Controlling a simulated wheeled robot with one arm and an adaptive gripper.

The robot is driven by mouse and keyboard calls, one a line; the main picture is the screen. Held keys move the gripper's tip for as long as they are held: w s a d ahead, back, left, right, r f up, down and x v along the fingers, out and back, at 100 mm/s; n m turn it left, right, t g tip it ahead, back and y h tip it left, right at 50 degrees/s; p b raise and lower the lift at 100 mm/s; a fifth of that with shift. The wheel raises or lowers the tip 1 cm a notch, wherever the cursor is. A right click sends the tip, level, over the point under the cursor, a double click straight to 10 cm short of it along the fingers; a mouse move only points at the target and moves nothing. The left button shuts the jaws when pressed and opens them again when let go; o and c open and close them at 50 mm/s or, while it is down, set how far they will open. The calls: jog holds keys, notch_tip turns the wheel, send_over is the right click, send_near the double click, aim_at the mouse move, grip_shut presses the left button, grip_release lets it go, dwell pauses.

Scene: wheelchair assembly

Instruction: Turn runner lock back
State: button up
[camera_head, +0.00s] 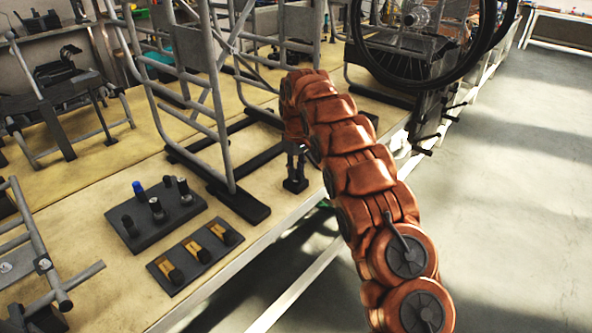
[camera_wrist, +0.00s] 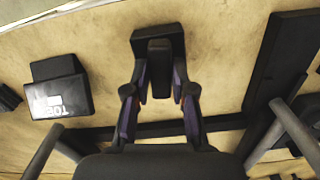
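A small black block with a raised tab, which looks like the runner lock (camera_wrist: 158,43), sits on the wooden bench top near its front edge. In the wrist view the tab stands between the two fingers of my gripper (camera_wrist: 160,85). The fingers are apart, one on each side of the tab, with a narrow gap showing. In the head view my gripper (camera_head: 295,163) points down at the block (camera_head: 295,186), partly hidden by my arm. I cannot tell which way the lock is turned.
A grey tube frame (camera_head: 205,100) on black feet stands left of my gripper. A black tray with knobs (camera_head: 155,215) and a plate with yellow-marked clips (camera_head: 195,255) lie at the front left. A wheel (camera_head: 425,45) stands at the upper right. The right floor is clear.

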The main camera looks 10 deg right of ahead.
jog(key=o, duration=0.4)
notch_tip(320, 180, up, 7)
jog(key=shift+w+f, duration=0.1)
jog(key=shift+f, duration=0.1)
jog(key=shift+r, duration=0.4)
dwell(0.4)
